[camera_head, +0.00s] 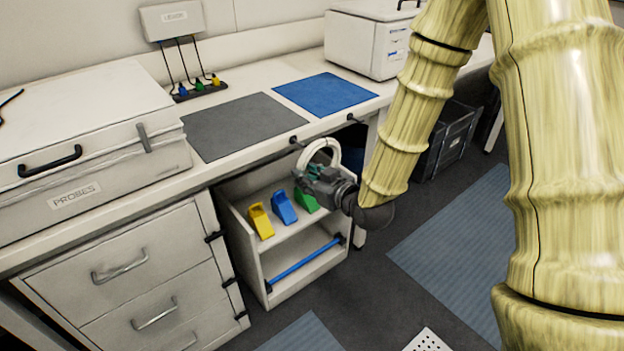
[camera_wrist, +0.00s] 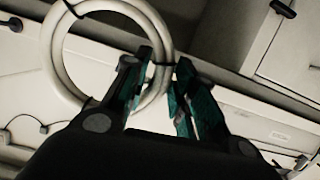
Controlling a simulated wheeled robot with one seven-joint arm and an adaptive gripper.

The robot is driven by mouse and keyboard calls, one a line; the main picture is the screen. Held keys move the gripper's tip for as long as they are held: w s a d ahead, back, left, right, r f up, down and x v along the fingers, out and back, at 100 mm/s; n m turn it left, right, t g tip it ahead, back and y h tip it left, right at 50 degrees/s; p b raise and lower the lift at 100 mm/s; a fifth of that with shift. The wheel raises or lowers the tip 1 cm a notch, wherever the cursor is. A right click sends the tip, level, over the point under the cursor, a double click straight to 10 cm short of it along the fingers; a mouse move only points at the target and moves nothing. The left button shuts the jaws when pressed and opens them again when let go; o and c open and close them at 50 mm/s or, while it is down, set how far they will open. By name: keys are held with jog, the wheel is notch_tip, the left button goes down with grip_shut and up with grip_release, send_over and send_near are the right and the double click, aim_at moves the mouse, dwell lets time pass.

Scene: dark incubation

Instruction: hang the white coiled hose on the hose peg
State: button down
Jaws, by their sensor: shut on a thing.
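The white coiled hose (camera_head: 333,145) is a pale ring held up in front of the bench edge, above the small shelf unit. My gripper (camera_head: 314,172) is shut on the lower part of the coil. In the wrist view the hose (camera_wrist: 54,62) has dark ties, and its right side passes at my gripper's fingers (camera_wrist: 166,70). Two dark pegs stick out from the bench's front edge: one (camera_head: 297,142) just left of the coil and one (camera_head: 351,118) to its right. I cannot tell which is the hose peg. The coil appears apart from both.
A white shelf unit (camera_head: 256,262) under the bench holds yellow (camera_head: 261,221), blue (camera_head: 284,207) and green (camera_head: 306,201) wedge-shaped things, with a blue bar (camera_head: 303,259) below. Grey (camera_head: 243,124) and blue (camera_head: 325,93) mats lie on the bench. A dark crate (camera_head: 446,143) stands on the floor behind my arm.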

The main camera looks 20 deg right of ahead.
jog(key=b+x, duration=0.1)
jog(key=x, duration=0.8)
jog(key=shift+w+a+f+b, duration=0.2)
jog(key=shift+f+b, duration=0.1)
jog(key=shift+b, duration=0.1)
dwell(0.6)
dwell(0.3)
jog(key=c, duration=1.1)
grip_release()
jog(key=v, duration=1.2)
jog(key=shift+d, duration=0.1)
